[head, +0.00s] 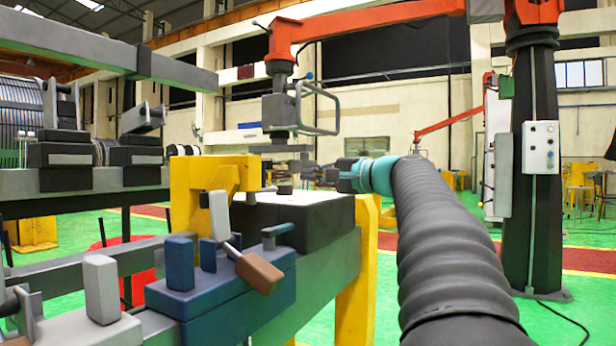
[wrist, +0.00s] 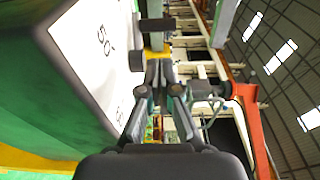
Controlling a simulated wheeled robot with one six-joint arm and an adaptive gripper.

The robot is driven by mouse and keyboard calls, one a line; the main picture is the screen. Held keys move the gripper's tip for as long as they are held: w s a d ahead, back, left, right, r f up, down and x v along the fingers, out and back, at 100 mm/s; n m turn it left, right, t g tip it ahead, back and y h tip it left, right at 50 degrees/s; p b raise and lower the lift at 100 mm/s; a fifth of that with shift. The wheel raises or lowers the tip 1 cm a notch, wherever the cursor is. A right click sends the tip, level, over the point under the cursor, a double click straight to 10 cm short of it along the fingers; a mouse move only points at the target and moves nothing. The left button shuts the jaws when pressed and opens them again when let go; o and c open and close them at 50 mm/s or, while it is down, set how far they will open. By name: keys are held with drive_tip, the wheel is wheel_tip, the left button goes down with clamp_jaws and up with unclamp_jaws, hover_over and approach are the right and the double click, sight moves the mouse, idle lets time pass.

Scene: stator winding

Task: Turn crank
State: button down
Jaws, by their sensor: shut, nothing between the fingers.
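A crank-like lever with a brown grip (head: 259,272) sits on a blue block (head: 205,285) at the lower front of the head view; I cannot tell if it is the task's crank. My gripper (head: 312,171) is behind the white-topped dark block, well apart from the brown grip. In the wrist view its fingers (wrist: 160,68) are together and empty. Grey parts and a yellow piece (wrist: 156,52) lie just beyond the fingertips; whether the fingers touch them I cannot tell.
The white-topped block (head: 300,203) stands close beside my gripper and fills the left of the wrist view. A yellow bracket (head: 205,185) rises left of it. An orange overhead arm (head: 370,25) holds a grey tool with a loop handle (head: 318,105) above.

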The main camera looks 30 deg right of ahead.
sight(264, 174)
drive_tip(key=x, duration=1.1)
drive_tip(key=shift+w+a+p, duration=0.15)
drive_tip(key=shift+a+p, duration=0.1)
drive_tip(key=shift+p, duration=0.1)
drive_tip(key=shift+p+x, duration=0.65)
drive_tip(key=shift+x, duration=0.35)
drive_tip(key=shift+w+a, duration=0.1)
drive_tip(key=shift+w, duration=0.15)
drive_tip(key=shift+a, duration=0.1)
drive_tip(key=shift+a+f, duration=0.1)
